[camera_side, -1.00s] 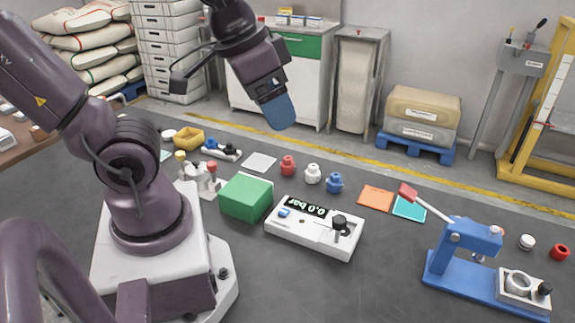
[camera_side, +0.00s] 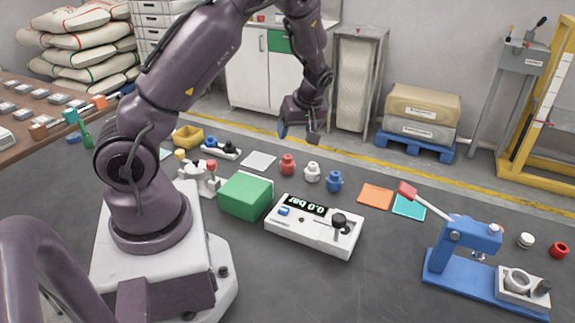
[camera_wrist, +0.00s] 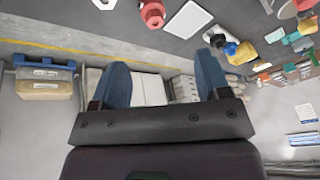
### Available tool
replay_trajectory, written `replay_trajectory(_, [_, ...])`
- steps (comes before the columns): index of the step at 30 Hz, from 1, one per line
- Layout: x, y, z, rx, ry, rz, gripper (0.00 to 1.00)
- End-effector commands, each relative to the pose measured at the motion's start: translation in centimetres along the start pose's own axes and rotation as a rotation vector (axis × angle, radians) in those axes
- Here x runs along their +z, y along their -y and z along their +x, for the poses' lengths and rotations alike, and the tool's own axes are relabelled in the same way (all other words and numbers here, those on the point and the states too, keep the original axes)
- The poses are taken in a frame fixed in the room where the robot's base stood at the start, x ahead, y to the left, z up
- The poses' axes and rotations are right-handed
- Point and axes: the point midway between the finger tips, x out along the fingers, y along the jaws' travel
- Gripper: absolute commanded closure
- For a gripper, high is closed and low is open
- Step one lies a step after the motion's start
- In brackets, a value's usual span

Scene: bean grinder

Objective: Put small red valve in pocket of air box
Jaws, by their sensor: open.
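A small red valve-like piece (camera_side: 287,165) stands on the dark worktop in a row with a white one and a blue one. It also shows at the top of the wrist view (camera_wrist: 152,14). A red ring-like piece (camera_side: 560,251) lies at the far right; I cannot tell for certain which is the task's valve. The white air box (camera_side: 313,236), with a "0.0 bar" display and a black knob, sits front of the row; its pocket is not clear. My gripper (camera_side: 298,134) is open and empty, above and behind the red piece. Both blue fingers (camera_wrist: 162,72) show apart in the wrist view.
A green block (camera_side: 245,196) stands left of the air box. The white piece (camera_side: 312,172) and blue piece (camera_side: 334,181) stand close right of the red one. Orange (camera_side: 375,197) and teal (camera_side: 409,207) squares lie flat; a blue lever press (camera_side: 465,255) stands right.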

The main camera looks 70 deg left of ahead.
Motion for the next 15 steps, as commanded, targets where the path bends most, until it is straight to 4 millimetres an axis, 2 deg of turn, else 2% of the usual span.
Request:
replay_trajectory(3, [-0.7,-1.0,-0.5,0.043,-0.017,-0.127,0.30])
replay_trajectory(8, [-0.7,-1.1,0.1,0.049,-0.018,-0.207,0.30])
replay_trajectory(15, [-0.7,-1.1,4.4,0.046,-0.016,-0.211,0.30])
